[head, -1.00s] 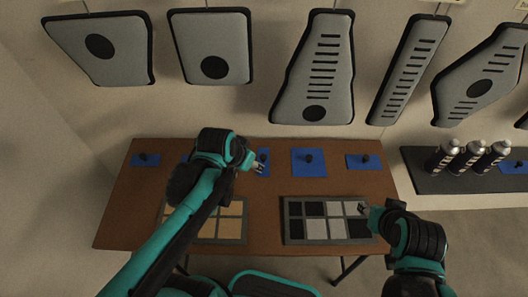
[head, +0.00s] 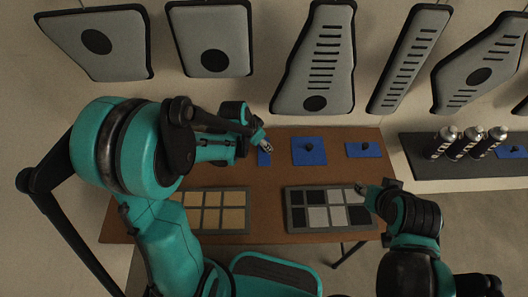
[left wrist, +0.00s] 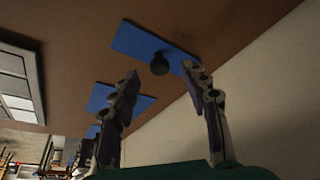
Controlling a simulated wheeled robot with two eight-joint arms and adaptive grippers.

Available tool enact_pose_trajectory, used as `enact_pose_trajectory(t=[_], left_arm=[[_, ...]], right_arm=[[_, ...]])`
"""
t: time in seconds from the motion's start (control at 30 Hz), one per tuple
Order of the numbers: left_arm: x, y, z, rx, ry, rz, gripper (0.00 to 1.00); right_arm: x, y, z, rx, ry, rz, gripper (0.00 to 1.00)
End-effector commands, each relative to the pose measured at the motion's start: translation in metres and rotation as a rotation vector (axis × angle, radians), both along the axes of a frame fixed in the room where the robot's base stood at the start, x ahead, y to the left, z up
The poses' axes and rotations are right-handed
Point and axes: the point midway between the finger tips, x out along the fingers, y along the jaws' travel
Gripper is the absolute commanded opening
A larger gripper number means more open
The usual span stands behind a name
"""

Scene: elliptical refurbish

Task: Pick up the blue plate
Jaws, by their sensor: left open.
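Several flat blue plates with black knobs lie on the brown table. In the head view one blue plate (head: 264,159) is partly hidden by my left gripper (head: 265,145); another blue plate (head: 318,155) lies mid-table and another blue plate (head: 373,151) near the right end. In the left wrist view my open left gripper (left wrist: 165,75) has its empty fingers spread, with a blue plate (left wrist: 137,43) and its black knob (left wrist: 159,65) beyond and between the fingertips. A second blue plate (left wrist: 103,97) is partly behind the left finger. My right gripper (head: 363,188) is over the right tray; its jaws are too small to read.
A tray with tan squares (head: 246,222) and a tray with black and grey squares (head: 290,237) lie at the table front. Grey panels (head: 317,60) hang on the wall behind. Spray cans (head: 460,148) stand on a dark shelf (head: 425,178) at right.

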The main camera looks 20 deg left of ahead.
Motion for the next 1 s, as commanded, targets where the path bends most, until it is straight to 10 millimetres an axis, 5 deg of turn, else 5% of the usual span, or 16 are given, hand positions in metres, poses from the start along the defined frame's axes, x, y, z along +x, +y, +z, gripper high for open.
enact_pose_trajectory(t=[0.1,0.33,0.37,0.5,1.0], left_arm=[[0.0063,-0.0036,-0.0195,0.000,-0.001,0.000,0.46],[0.0075,-0.0043,-0.0204,0.000,-0.001,0.001,0.46],[0.0075,-0.0043,-0.0203,0.000,-0.001,0.001,0.43],[0.0075,-0.0042,-0.0202,0.000,-0.001,0.001,0.06],[0.0056,-0.0047,-0.0152,0.000,-0.001,0.001,0.05]], right_arm=[[-0.0001,0.0000,-0.0116,0.000,0.000,0.000,0.40],[0.0000,0.0000,-0.0105,0.000,0.000,0.000,0.40],[0.0001,0.0000,-0.0104,0.000,0.000,0.000,0.40],[0.0001,0.0000,-0.0104,0.000,0.000,0.000,0.40],[0.0000,0.0000,-0.0059,0.000,0.000,0.000,0.40]])
